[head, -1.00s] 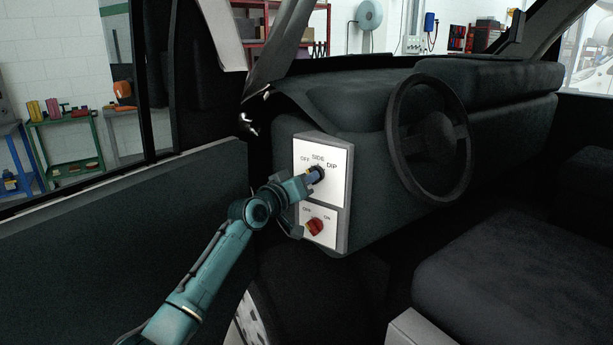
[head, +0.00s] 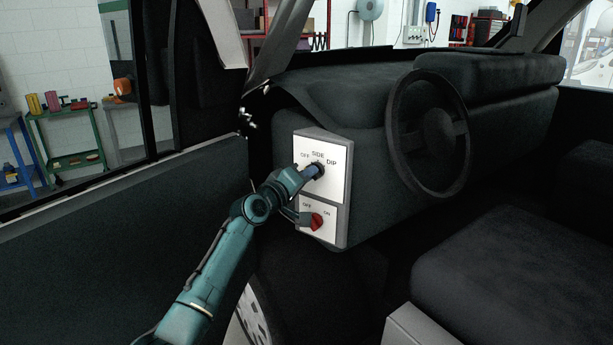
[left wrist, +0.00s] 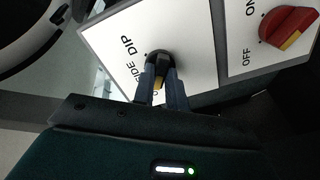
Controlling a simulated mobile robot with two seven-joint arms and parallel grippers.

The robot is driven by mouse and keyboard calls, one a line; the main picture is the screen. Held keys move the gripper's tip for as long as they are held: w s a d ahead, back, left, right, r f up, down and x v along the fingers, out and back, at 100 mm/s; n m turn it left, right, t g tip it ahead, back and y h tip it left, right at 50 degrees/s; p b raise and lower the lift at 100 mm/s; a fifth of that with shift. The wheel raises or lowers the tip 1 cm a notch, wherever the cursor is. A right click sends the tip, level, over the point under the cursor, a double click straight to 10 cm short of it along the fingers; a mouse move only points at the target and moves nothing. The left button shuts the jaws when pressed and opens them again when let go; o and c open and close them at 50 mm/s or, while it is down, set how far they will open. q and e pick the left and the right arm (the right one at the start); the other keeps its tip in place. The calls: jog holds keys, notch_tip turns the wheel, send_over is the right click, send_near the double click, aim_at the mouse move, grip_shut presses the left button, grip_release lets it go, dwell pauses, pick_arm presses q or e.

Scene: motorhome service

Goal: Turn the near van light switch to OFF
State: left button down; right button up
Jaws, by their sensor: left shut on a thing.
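The light switch is a black rotary knob (left wrist: 160,62) on a white panel (head: 336,187) marked OFF, SIDE and DIP, left of the steering wheel. My left gripper (head: 313,172) reaches in from the left and is shut on the knob. In the left wrist view the two fingers (left wrist: 163,84) close around the knob and cover most of the OFF label. SIDE and DIP are readable. I cannot tell for certain which label the knob points to. My right gripper is not in view.
Just below is a second panel with a red knob (head: 316,221) marked OFF and ON; it also shows in the left wrist view (left wrist: 289,27). The steering wheel (head: 428,133) is to the right. The door (head: 120,240) is on the left, and the seat (head: 520,250) is at lower right.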

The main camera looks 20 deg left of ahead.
pick_arm(q)
jog(key=c, duration=1.4)
grip_release()
jog(key=shift+c, duration=0.2)
jog(key=shift+s, duration=0.15)
jog(key=b+v, duration=0.1)
jog(key=v, duration=1.2)
